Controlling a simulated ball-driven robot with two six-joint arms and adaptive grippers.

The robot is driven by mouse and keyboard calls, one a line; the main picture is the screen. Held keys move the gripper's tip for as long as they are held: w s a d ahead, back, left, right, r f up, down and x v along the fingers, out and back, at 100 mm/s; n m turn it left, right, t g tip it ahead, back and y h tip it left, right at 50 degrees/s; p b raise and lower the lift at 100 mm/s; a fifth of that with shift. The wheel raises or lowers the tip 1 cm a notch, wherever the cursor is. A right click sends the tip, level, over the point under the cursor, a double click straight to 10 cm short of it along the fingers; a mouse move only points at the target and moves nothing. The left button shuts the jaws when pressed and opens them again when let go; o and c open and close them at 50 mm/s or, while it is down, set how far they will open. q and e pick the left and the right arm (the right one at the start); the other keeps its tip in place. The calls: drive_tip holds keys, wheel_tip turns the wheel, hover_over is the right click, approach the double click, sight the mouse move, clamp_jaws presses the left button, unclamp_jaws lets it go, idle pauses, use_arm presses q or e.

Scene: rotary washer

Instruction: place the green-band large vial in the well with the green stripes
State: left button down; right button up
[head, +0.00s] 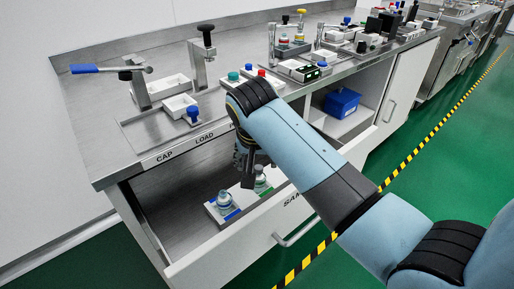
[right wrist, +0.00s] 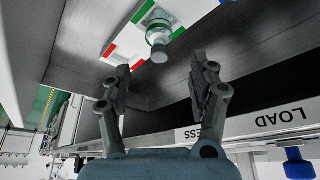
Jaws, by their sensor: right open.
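The green-band large vial (right wrist: 158,34) is a clear vial with a grey top. In the right wrist view it stands on a white rack, between green stripes. In the head view the green-band vial (head: 261,178) is inside the open drawer, partly behind my right arm. My right gripper (right wrist: 160,78) is open and empty, its fingers apart and short of the vial. In the head view the gripper (head: 246,168) is dark and partly hidden by my arm. The green stripes (right wrist: 143,11) flank the vial's spot on the rack. My left gripper is out of view.
The rack (right wrist: 100,22) also has red stripes around a bare spot. A blue-band vial (head: 224,200) stands in the drawer (head: 180,225). The bench edge with CAP and LOAD labels (head: 205,137) lies above it. A lever press (head: 140,80) and small jars stand on the bench.

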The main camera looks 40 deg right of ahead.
drive_tip(key=v, duration=0.4)
drive_tip(key=shift+r, duration=0.1)
idle(0.3)
